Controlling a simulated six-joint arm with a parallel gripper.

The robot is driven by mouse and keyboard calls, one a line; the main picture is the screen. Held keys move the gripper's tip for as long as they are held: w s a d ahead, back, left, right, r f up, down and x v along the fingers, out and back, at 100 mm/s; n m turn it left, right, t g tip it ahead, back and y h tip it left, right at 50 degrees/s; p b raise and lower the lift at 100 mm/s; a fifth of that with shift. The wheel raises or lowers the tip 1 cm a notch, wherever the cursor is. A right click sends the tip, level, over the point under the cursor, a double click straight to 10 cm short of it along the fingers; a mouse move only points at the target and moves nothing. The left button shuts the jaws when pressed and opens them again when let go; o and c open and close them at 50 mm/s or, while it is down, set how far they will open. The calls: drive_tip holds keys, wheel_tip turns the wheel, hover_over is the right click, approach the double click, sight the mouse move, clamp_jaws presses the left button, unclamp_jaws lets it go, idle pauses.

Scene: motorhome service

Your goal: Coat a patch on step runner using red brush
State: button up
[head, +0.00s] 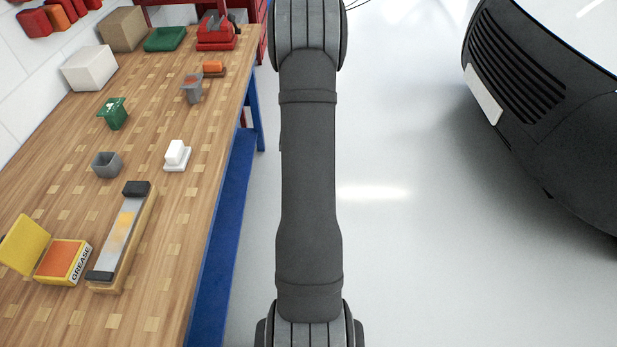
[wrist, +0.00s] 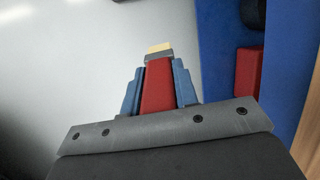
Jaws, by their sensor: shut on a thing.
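In the wrist view my gripper (wrist: 160,92) is shut on the red brush (wrist: 158,88), between its blue fingers. The brush has a grey ferrule and a pale bristle tip, which points away from my wrist over the grey floor. In the head view the step runner (head: 130,222) is a metal strip with black ends on a wooden base on the bench, with a yellow-orange patch along its middle. An open yellow grease tin (head: 64,262) with orange contents lies left of it. My gripper and the brush are out of the head view.
Boxes stand at the back. A dark vehicle (head: 550,110) is at right; floor between is clear.

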drive_tip(key=s+a+r+n+h, duration=0.1)
drive_tip(key=s+a+r+n, duration=0.1)
drive_tip(key=a+r, duration=0.8)
drive_tip(key=s+a+r+n, duration=0.1)
drive_tip(key=s+a+r, duration=0.35)
drive_tip(key=a, duration=0.95)
drive_tip(key=s+a+r+m, duration=0.1)
drive_tip(key=s+a+r, duration=0.35)
drive_tip(key=s, duration=0.35)
drive_tip(key=s+a+r+m+y, duration=0.1)
drive_tip(key=s+a+r+m, duration=0.1)
drive_tip(key=s+a+r, duration=0.45)
drive_tip(key=s+a+r+m, duration=0.1)
drive_tip(key=s+a+r, duration=0.15)
drive_tip(key=s, duration=0.75)
drive_tip(key=shift+a+f, duration=0.15)
drive_tip(key=shift+f, duration=1.1)
drive_tip(key=shift+a+f, duration=0.15)
drive_tip(key=shift+f, duration=1.05)
drive_tip(key=shift+r, duration=0.1)
